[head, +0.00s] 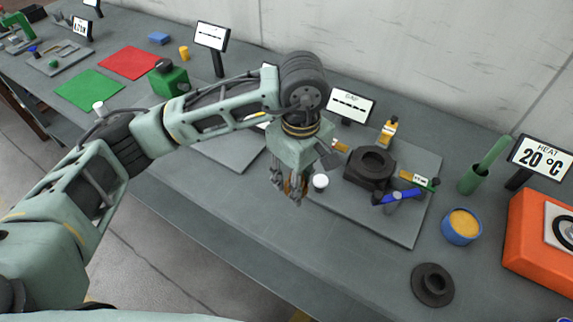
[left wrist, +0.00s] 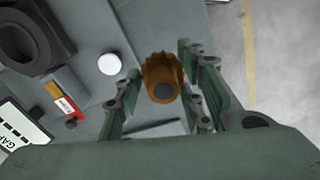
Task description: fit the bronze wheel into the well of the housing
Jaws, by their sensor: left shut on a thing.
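My left gripper (head: 289,198) hangs over the front left edge of the grey plate, fingers down. It is shut on the bronze wheel (left wrist: 163,78), a toothed piece with a dark centre seen between the fingers in the left wrist view. In the head view the fingers hide most of the wheel. The black housing (head: 371,182) with its round well (head: 373,159) stands on the plate to the right of the gripper. The housing also shows at the upper left of the left wrist view (left wrist: 58,45). The wheel is apart from the housing. My right gripper is not in view.
A white round piece (head: 320,181) sits between gripper and housing. A GAP display (head: 352,104) stands behind. A black flanged ring (head: 432,285) lies front right.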

